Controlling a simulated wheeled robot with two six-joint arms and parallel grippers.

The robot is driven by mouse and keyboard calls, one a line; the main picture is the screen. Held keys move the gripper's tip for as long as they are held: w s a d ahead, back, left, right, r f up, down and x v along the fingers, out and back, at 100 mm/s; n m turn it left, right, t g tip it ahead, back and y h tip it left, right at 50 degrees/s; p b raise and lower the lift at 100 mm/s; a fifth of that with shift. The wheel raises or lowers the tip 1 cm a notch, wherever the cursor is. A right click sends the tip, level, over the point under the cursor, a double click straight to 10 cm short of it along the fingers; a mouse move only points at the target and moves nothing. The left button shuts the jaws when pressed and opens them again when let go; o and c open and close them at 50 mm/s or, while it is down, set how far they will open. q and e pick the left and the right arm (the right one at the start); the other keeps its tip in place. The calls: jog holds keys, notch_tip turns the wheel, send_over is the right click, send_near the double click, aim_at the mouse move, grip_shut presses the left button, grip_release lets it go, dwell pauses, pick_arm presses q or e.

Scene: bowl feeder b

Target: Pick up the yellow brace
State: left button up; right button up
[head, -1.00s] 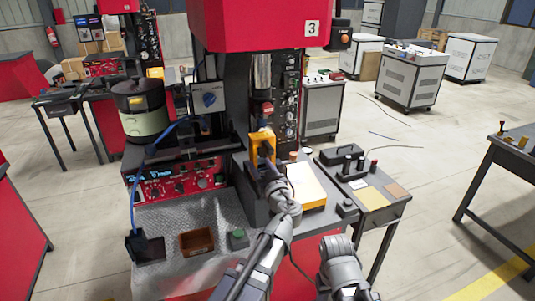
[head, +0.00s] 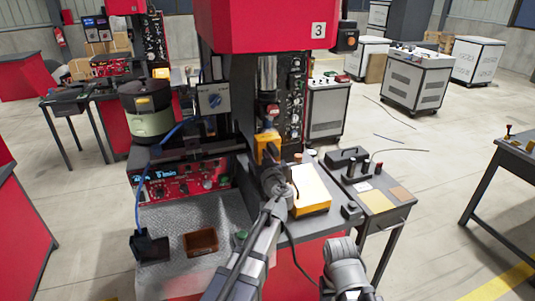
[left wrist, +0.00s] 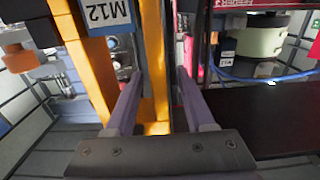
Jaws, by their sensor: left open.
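The yellow brace (head: 262,150) stands upright at the press column, behind the yellow-sided block on the bench. In the head view my left arm and gripper (head: 270,168) reach in front of it and hide its lower part. In the left wrist view a yellow upright (left wrist: 155,60) of the brace shows between the two fingertips of my open left gripper (left wrist: 159,78). I cannot tell whether the fingers touch it. Another yellow bar (left wrist: 88,65) stands to its left. My right arm shows at the bottom of the head view, but its gripper does not.
A white-topped yellow block (head: 312,188) sits right of my left wrist. The green bowl feeder (head: 150,125) stands left of the press. A brown tray (head: 201,242) lies on the metal plate.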

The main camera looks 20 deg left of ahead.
pick_arm(q)
grip_shut()
dwell(1.3)
